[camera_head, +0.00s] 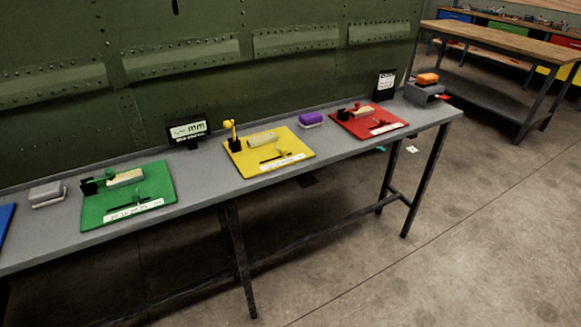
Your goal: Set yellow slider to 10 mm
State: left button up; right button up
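A yellow board (251,167) lies on the grey bench, near its middle. On it are an upright yellow-topped piece with a black base (233,139), a pale block (263,139), a thin slider-like part (274,155) and a white label strip (283,162). The scale markings are too small to read. A small black display (187,131) showing "mm" stands behind the board to the left; its number is not legible. Neither of my grippers shows in the head view.
A green riveted wall stands behind. The floor in front is clear.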

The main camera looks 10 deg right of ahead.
aim_at(282, 151)
jog(key=u, duration=0.25)
jog(key=i, duration=0.9)
jog(key=u, duration=0.1)
